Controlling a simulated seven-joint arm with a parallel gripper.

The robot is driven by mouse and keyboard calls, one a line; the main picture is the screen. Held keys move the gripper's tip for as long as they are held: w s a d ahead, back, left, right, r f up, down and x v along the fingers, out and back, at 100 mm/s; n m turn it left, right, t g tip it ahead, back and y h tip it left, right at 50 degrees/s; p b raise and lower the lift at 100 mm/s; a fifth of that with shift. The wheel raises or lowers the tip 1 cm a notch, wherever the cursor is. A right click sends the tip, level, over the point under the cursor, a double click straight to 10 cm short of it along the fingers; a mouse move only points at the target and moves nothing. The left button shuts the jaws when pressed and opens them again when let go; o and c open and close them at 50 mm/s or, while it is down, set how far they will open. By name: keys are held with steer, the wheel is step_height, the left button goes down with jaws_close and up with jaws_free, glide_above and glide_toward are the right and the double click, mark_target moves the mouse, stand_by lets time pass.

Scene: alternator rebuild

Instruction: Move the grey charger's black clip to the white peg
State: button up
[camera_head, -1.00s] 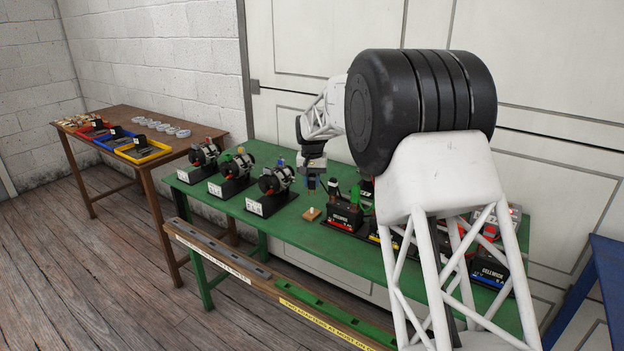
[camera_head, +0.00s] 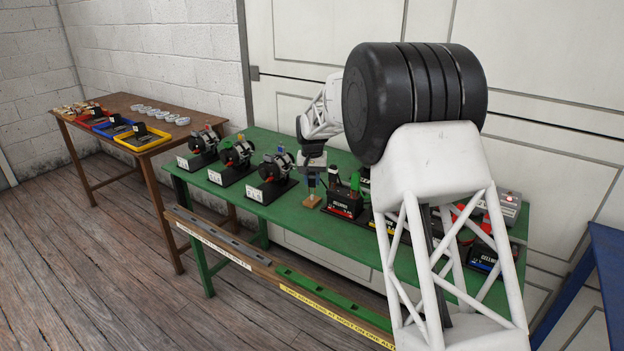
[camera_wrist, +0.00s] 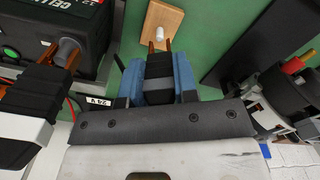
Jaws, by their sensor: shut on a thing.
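My gripper (camera_wrist: 158,82) has blue fingers and is shut on the black clip (camera_wrist: 157,92), whose copper jaws point to the top of the wrist view. The white peg (camera_wrist: 167,34) stands on a small wooden block (camera_wrist: 150,18), just beyond the jaw tips; I cannot tell whether they touch. In the head view my gripper (camera_head: 312,188) is low over the wooden block (camera_head: 311,203). A grey charger (camera_head: 508,203) with a red light is at the right end of the green table, partly hidden by my arm.
A black battery (camera_wrist: 52,25) with another black clip (camera_wrist: 28,105) is left of my gripper in the wrist view. Alternators on black stands (camera_head: 272,180) are left of the block in the head view. The green table's (camera_head: 275,213) front strip is clear.

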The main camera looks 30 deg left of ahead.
steer(key=shift+f, duration=0.2)
steer(key=shift+f, duration=0.8)
steer(key=shift+f, duration=0.15)
steer(key=o, duration=0.8)
steer(key=shift+r, duration=4.3)
